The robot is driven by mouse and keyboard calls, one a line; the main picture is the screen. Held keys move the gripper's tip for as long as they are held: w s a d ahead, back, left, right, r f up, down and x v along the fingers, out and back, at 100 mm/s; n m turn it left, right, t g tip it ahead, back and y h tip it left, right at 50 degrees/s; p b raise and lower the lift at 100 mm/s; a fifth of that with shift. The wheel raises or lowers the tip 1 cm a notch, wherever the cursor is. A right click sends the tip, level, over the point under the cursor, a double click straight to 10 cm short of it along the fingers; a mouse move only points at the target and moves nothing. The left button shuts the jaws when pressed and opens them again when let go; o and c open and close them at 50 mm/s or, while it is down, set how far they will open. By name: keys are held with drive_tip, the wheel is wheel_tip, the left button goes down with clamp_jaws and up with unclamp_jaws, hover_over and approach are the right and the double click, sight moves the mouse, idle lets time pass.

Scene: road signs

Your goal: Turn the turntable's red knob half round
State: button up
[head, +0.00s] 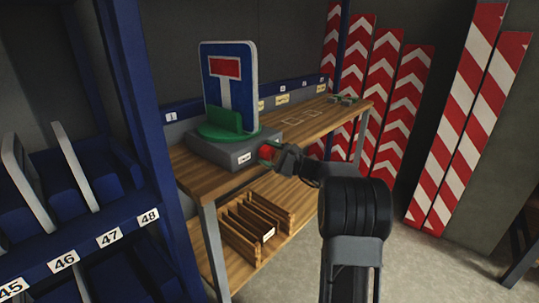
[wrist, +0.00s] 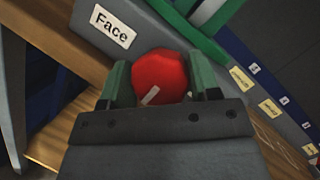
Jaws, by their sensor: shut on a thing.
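The red knob (wrist: 160,76) sits on the front face of the grey turntable base (head: 221,152), beside a white label reading "Face" (wrist: 113,25). A pale mark shows on the knob's lower edge in the wrist view. My gripper (wrist: 163,85) is shut on the knob, one green-grey finger on each side of it. In the head view the knob (head: 266,152) is partly hidden by my gripper (head: 275,155). On top of the base is the green turntable (head: 228,132), which holds a blue sign (head: 229,85) with a white T and a red bar, standing upright.
The turntable is on a wooden bench (head: 300,128) with a lower shelf carrying a slotted wooden rack (head: 257,230). A blue numbered rack (head: 95,240) stands close at left. Red-and-white striped boards (head: 465,120) lean on the right wall.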

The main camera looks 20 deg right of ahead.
drive_tip(key=shift+f, duration=0.15)
drive_tip(key=o, duration=0.9)
drive_tip(key=m+t+p, duration=0.1)
drive_tip(key=m+p, duration=0.1)
drive_tip(key=r+m+t+h+p, duration=0.1)
drive_tip(key=m+p, duration=0.1)
drive_tip(key=m, duration=0.1)
drive_tip(key=m+t+h+p, duration=0.1)
drive_tip(key=m, duration=0.1)
drive_tip(key=m+t+p, duration=0.1)
drive_tip(key=m+p, duration=0.1)
drive_tip(key=m, duration=0.1)
drive_tip(key=m+t+h+p, duration=0.1)
drive_tip(key=m+p, duration=0.1)
drive_tip(key=m, duration=0.1)
drive_tip(key=shift+r+h, duration=0.1)
drive_tip(key=shift+h, duration=0.2)
drive_tip(key=shift+m+g+h, duration=0.3)
drive_tip(key=shift+m+h, duration=0.1)
drive_tip(key=shift+h, duration=0.5)
drive_tip(key=shift+s+d+f+b, duration=0.1)
drive_tip(key=shift+s+d+f, duration=1.1)
drive_tip(key=shift+s, duration=0.55)
drive_tip(key=shift+s+d+f+b, duration=0.1)
drive_tip(key=shift+s+d+f, duration=0.9)
drive_tip(key=shift+s+f, duration=0.55)
drive_tip(key=shift+s+d+f+b, duration=0.1)
drive_tip(key=shift+s+d+f, duration=1)
drive_tip(key=shift+s, duration=0.8)
